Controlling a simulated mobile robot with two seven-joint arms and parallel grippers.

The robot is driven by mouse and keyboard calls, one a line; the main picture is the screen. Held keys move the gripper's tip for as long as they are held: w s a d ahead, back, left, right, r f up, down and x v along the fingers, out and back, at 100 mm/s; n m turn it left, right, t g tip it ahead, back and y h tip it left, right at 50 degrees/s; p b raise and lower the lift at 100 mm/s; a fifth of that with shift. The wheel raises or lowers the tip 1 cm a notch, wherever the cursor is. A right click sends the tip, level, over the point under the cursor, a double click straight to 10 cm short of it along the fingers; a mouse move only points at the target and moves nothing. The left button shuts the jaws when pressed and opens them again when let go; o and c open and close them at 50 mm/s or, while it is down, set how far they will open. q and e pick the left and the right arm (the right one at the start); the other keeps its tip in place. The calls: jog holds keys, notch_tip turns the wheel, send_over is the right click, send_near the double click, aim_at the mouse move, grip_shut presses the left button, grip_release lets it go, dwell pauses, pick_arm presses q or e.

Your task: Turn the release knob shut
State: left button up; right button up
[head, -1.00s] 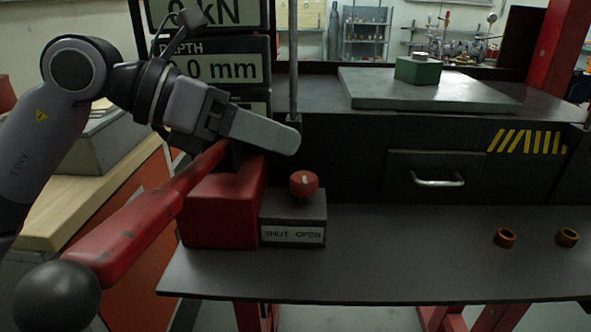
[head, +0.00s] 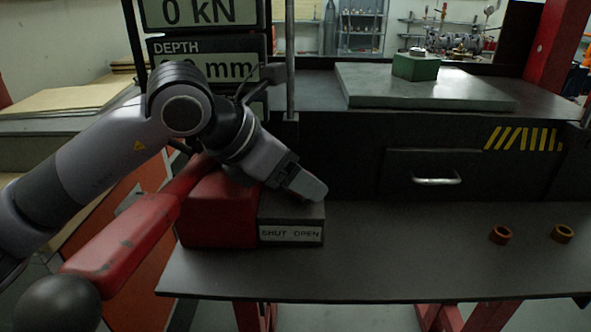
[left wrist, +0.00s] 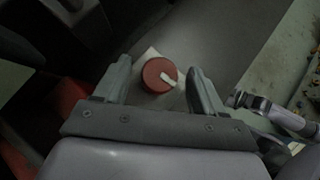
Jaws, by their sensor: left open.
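The release knob is round and red with a white pointer mark, and it shows in the left wrist view (left wrist: 156,72). Its mark points to the lower right there. It sits on a dark block (head: 292,213) whose front label reads SHUT at left and OPEN at right. My left gripper (head: 318,192) is over this block and hides the knob in the head view. In the left wrist view my left gripper (left wrist: 159,66) is open, with the knob between its two fingers and a gap on each side. I cannot tell whether the fingertips reach down beside it. My right gripper is not in view.
A red block (head: 218,217) adjoins the knob block at left. A long red lever (head: 125,240) with a black ball end reaches toward the front left. Two orange rings (head: 501,235) (head: 563,233) lie on the bench at right. The bench middle (head: 400,250) is clear.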

pick_arm(q)
jog(key=shift+f, duration=0.1)
jog(key=shift+c, duration=0.4)
jog(key=c, duration=1)
jog(key=shift+w+m, duration=0.1)
jog(key=shift+m, duration=0.2)
jog(key=shift+m+g+h, duration=0.3)
jog(key=shift+m+g, duration=0.2)
jog(key=o, duration=1.1)
